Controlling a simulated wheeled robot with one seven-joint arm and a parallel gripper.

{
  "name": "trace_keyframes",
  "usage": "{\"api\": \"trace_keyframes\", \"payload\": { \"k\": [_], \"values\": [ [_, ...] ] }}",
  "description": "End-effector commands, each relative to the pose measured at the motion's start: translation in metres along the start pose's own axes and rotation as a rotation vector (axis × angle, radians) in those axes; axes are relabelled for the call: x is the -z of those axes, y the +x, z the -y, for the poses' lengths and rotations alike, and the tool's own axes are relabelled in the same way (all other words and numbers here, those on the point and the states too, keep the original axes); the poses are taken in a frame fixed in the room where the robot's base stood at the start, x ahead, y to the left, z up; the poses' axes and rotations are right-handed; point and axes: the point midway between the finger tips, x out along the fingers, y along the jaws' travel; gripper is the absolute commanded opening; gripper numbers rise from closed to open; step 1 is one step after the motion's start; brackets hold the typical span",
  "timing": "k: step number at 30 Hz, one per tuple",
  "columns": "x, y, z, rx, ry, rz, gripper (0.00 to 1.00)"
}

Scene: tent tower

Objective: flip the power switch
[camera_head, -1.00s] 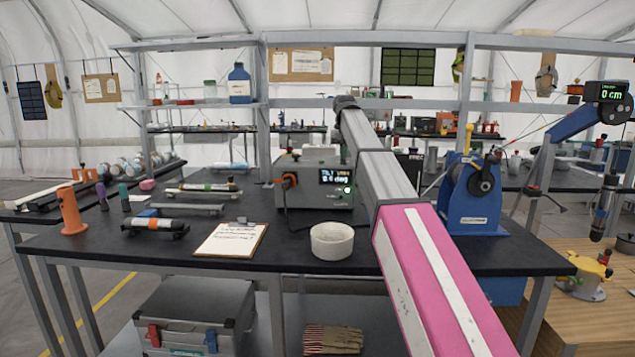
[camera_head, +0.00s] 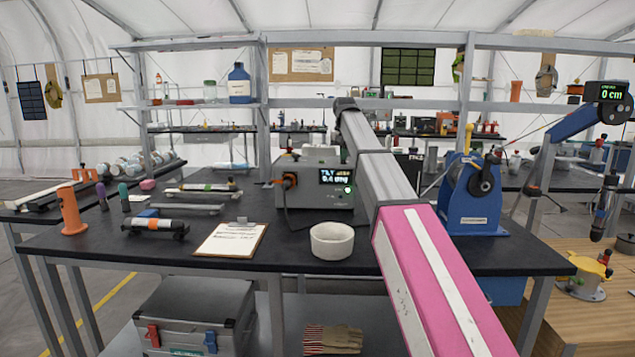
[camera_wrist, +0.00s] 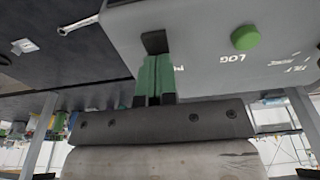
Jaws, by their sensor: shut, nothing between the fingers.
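The grey instrument box (camera_head: 310,190) stands on the black bench, with a lit display (camera_head: 335,175) and a green light on the side facing the head camera. In the wrist view, part of the box's grey casing (camera_wrist: 225,60) carries a green button (camera_wrist: 246,37) marked LOG. A small black switch-like part (camera_wrist: 154,42) sits on it beside a partly covered label starting with P. My gripper (camera_wrist: 154,58) has green fingers shut together with nothing between them. Their tips are at the black part and seem to touch it. In the head view the gripper is hidden.
A white bowl (camera_head: 332,240) and a clipboard (camera_head: 231,239) lie in front of the box. A blue winch-like device (camera_head: 474,195) stands to the right of my arm. An orange cylinder (camera_head: 71,210) and small tools are at left.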

Motion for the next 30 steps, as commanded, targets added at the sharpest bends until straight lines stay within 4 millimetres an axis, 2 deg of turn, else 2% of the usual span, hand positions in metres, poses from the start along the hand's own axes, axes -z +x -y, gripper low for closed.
{"api": "trace_keyframes", "payload": {
  "k": [30],
  "values": [
    [0.010,-0.066,0.000,0.000,0.000,-0.001,0.00]
  ]
}}
